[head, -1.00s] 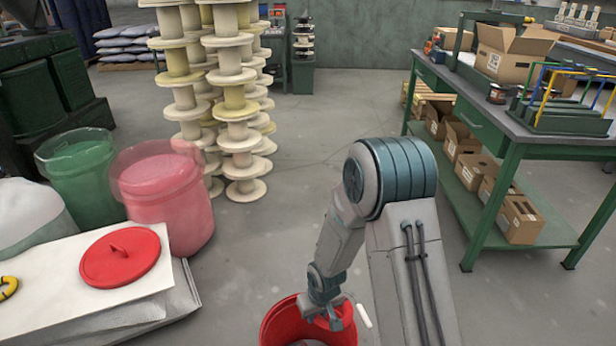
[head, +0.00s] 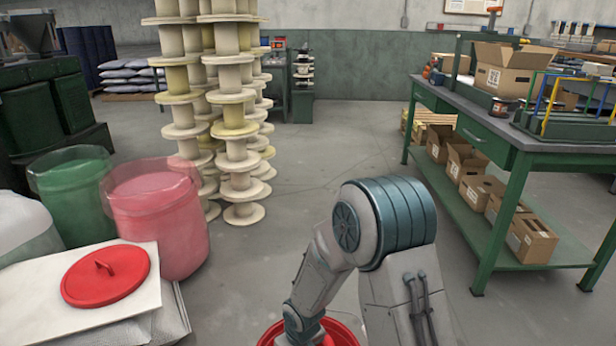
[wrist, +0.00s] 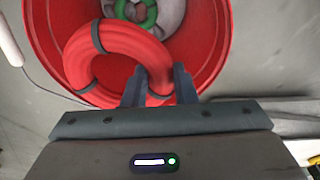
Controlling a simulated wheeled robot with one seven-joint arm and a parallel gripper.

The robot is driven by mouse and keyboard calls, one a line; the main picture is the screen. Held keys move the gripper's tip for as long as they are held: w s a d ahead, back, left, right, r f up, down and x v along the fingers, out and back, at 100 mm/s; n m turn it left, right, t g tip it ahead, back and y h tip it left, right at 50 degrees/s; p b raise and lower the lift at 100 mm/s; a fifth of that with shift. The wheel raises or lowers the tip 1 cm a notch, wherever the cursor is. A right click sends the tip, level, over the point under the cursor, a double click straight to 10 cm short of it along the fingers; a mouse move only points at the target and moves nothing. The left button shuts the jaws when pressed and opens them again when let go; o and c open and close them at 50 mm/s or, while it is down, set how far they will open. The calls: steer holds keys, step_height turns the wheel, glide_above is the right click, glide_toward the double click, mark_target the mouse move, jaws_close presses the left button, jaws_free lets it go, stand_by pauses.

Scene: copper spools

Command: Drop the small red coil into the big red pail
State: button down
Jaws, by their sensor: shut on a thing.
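The small red coil (wrist: 90,50) is a thick red ring with dark bands. In the wrist view my gripper (wrist: 159,84) is shut on its near side. The coil hangs tilted over the mouth of the big red pail (wrist: 212,45); I cannot tell how deep it is. A green coil (wrist: 148,12) and something grey lie inside the pail. In the head view the red pail (head: 350,332) shows only as a rim at the bottom edge, and my arm hides the rest. My fingers and the held coil do not show there.
A pink see-through drum (head: 165,225) and a green drum (head: 75,195) stand at left, beside a red lid (head: 105,276) on a white board (head: 30,295). Spool stacks (head: 235,130) stand behind. A green workbench (head: 500,150) is at right. The middle floor is open.

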steer(key=shift+f+b, duration=0.7)
steer(key=shift+f, duration=0.65)
steer(key=c, duration=1.1)
jaws_free()
steer(key=shift+r, duration=0.1)
step_height(320, 180, up, 14)
steer(key=s+d+p, duration=0.1)
steer(key=p, duration=0.5)
steer(key=shift+s+f, duration=0.25)
steer(key=shift+s, duration=0.1)
steer(key=shift+d, duration=0.1)
